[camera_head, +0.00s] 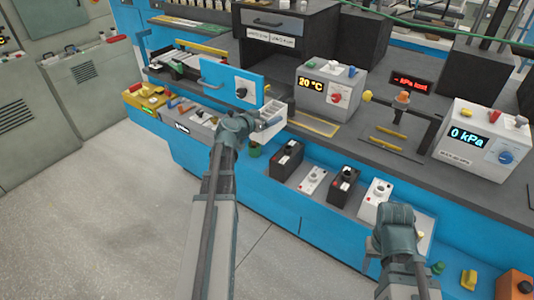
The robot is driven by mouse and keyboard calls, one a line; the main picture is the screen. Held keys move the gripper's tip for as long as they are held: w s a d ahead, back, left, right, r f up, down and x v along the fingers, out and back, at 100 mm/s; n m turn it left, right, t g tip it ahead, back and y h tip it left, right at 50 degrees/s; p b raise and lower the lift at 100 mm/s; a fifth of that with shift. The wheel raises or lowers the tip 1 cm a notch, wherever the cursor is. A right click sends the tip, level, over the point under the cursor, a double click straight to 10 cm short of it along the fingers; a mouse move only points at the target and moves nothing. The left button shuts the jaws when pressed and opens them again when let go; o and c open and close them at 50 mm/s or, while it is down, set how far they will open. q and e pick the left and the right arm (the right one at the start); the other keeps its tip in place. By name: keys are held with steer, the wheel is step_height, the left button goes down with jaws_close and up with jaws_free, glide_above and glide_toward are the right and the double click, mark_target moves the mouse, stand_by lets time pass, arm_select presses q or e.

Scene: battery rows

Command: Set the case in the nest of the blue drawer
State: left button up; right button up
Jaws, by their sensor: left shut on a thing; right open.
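The blue drawer (222,78) has a blue front with a handle at its left and a white plate with a dark knob at its right. Its inside is mostly hidden behind this front, so I cannot make out the nest. My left gripper (257,124) is shut on a small pale grey case (271,112), just right of and below the drawer front. The gripper's wrist hides part of the hold. My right gripper (396,222) is open over the lower blue shelf at the right. Its fingers are hidden behind its wrist.
Black and white units, including a black one (287,160) and a white one (376,199), stand on the lower shelf. A 20 °C box (331,90) and a 0 kPa box (482,140) stand on the dark bench. The grey floor (110,225) is clear at the left.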

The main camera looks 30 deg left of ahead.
arm_select(q)
step_height(320, 180, down, 10)
steer(key=b, duration=0.8)
steer(key=shift+r, duration=0.25)
step_height(320, 180, down, 4)
steer(key=b, duration=0.4)
steer(key=shift+f, duration=0.2)
steer(key=shift+b, duration=0.3)
steer(key=shift+f, duration=0.15)
steer(key=o, duration=1.5)
